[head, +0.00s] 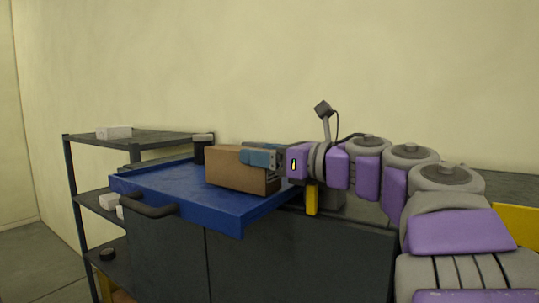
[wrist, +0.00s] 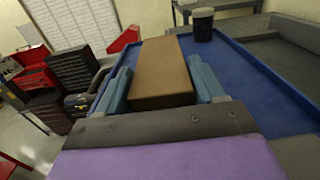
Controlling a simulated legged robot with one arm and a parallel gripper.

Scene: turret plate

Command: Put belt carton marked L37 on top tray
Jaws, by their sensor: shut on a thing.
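A brown carton (head: 240,171) is at the blue top tray (head: 170,182), toward its right side in the head view. My gripper (head: 262,160) is shut on the carton from the right, one finger on each side. In the wrist view the carton (wrist: 160,72) lies between the two blue fingers of my gripper (wrist: 160,85), with the tray's blue floor (wrist: 228,80) around it. The carton appears level and low at the tray; I cannot tell whether its underside touches it. No L37 mark is readable in either view.
A dark cylinder (wrist: 203,24) stands at the tray's far end. A black handle (head: 148,206) juts from the tray's front. A grey shelf rack (head: 85,140) with small white boxes stands at left. The tray's left part is clear.

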